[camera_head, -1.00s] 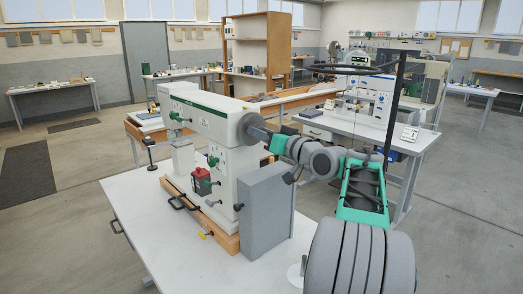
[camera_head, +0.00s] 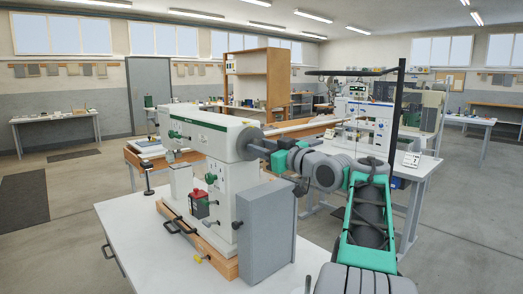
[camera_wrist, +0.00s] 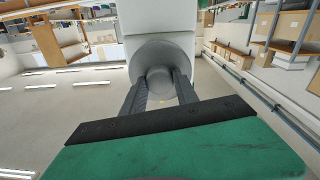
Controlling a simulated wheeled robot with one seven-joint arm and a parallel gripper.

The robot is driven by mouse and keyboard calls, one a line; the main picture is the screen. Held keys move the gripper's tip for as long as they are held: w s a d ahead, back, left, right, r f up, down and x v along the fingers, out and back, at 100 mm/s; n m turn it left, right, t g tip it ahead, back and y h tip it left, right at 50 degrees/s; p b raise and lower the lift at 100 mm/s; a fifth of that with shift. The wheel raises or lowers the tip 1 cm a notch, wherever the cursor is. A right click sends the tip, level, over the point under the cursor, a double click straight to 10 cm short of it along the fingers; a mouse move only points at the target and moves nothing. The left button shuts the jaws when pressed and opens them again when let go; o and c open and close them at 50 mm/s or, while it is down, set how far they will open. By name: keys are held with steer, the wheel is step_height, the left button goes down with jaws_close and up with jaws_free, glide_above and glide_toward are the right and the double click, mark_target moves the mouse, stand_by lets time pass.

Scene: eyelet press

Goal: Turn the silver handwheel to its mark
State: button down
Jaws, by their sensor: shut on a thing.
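The silver handwheel (camera_head: 248,139) is a round grey disc on the right end of the white and green press head (camera_head: 205,130). In the wrist view the handwheel (camera_wrist: 158,52) is straight ahead, with a short round hub at its middle. My gripper (camera_head: 264,145) reaches it from the right. In the wrist view the two dark fingers of my gripper (camera_wrist: 160,84) stand on either side of the hub and are shut on it. I cannot make out the mark in either view.
A grey box (camera_head: 265,225) stands at the press's right side, below my arm. The white table top (camera_head: 150,240) is clear at the front left. A dark post (camera_head: 395,110) rises behind my arm.

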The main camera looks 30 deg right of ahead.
steer(key=c, duration=0.9)
jaws_free()
steer(key=shift+c, duration=0.2)
steer(key=s, duration=0.7)
steer(key=shift+s+d+f+b, duration=0.15)
steer(key=shift+s+d+b, duration=0.15)
steer(key=shift+s+d, duration=0.1)
